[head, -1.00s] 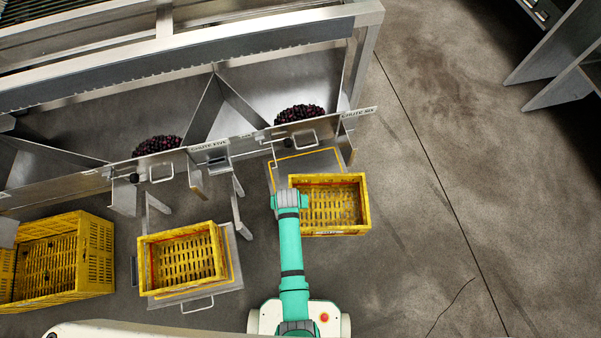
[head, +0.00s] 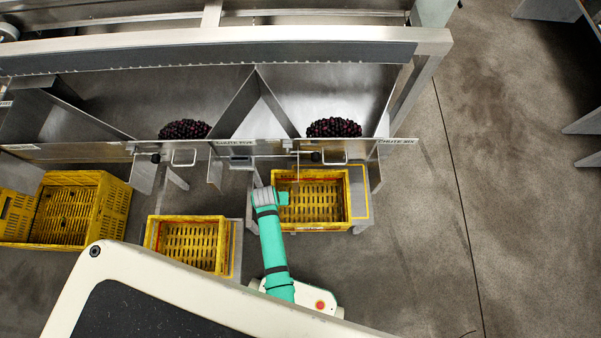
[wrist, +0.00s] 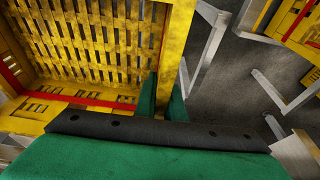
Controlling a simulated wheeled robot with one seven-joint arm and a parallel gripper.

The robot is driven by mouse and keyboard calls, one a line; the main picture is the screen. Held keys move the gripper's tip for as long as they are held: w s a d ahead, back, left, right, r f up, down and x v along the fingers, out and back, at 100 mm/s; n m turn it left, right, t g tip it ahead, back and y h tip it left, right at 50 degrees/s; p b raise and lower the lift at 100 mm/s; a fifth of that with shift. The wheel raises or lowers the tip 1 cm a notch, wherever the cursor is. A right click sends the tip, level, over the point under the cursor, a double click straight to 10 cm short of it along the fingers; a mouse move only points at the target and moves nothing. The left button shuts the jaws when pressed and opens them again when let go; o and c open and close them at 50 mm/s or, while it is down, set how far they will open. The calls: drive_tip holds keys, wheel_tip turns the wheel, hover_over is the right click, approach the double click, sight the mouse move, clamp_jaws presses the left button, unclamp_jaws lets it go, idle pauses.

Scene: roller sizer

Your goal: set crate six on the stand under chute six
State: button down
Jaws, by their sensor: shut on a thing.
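Crate six (head: 312,213), a yellow slatted crate with a red stripe, is over the stand (head: 359,185) under chute six (head: 334,100). The stand's yellow outline shows along the crate's right side, so the crate sits toward the left of it. I cannot tell whether the crate touches the stand or hangs just above it. My gripper (head: 280,197) is shut on the crate's left wall. In the wrist view, the green fingers (wrist: 163,98) are on either side of the crate wall (wrist: 176,40). The crate looks empty and about level.
Dark fruit (head: 334,127) lies in chute six behind its gate and handle, close above the crate's far edge. More crates (head: 80,210) are at far left. Floor (head: 420,240) to the right is clear.

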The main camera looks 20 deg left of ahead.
hover_over(297, 182)
drive_tip(key=s, duration=0.1)
drive_tip(key=shift+d, duration=0.25)
drive_tip(key=shift+s+x, duration=0.15)
drive_tip(key=shift+x, duration=0.7)
drive_tip(key=shift+s+x, duration=0.2)
drive_tip(key=shift+x, duration=0.6)
drive_tip(key=shift+d+f, duration=0.1)
drive_tip(key=shift+f, duration=0.15)
drive_tip(key=c, duration=1.8)
unclamp_jaws()
drive_tip(key=shift+c, duration=0.2)
drive_tip(key=shift+r, duration=0.1)
